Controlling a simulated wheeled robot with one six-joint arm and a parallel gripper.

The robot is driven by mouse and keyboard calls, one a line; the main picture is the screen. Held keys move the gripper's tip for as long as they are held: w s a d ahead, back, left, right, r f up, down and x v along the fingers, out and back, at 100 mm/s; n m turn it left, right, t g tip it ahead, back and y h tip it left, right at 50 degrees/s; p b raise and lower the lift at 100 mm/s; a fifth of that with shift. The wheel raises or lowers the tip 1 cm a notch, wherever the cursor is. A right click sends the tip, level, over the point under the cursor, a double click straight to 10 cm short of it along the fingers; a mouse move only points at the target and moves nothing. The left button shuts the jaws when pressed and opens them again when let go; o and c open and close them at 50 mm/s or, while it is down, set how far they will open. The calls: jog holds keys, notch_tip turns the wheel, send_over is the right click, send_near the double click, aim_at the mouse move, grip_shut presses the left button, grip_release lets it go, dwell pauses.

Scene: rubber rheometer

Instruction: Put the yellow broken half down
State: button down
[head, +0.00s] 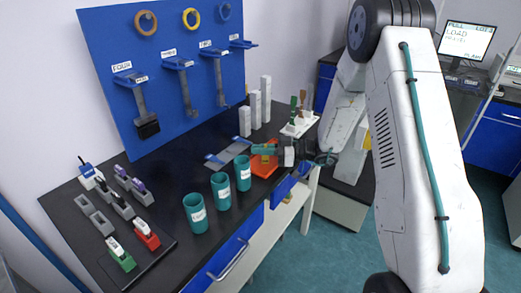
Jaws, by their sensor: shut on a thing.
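My gripper (265,149) reaches in from the right, low over the dark bench, with its fingers pointing left. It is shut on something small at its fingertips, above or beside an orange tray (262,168). The held yellow broken half is too small and too covered by the gripper to make out clearly. I cannot tell whether it touches the tray.
Three labelled teal cups (221,190) stand along the bench's front edge, left of my gripper. A grey-blue fixture (228,153) lies behind them. White blocks (255,110) and a white holder (299,126) with upright tools stand behind my gripper.

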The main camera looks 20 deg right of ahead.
jog(key=shift+f, duration=0.1)
jog(key=c, duration=2)
grip_release()
jog(key=shift+f, duration=0.1)
jog(key=o, duration=0.4)
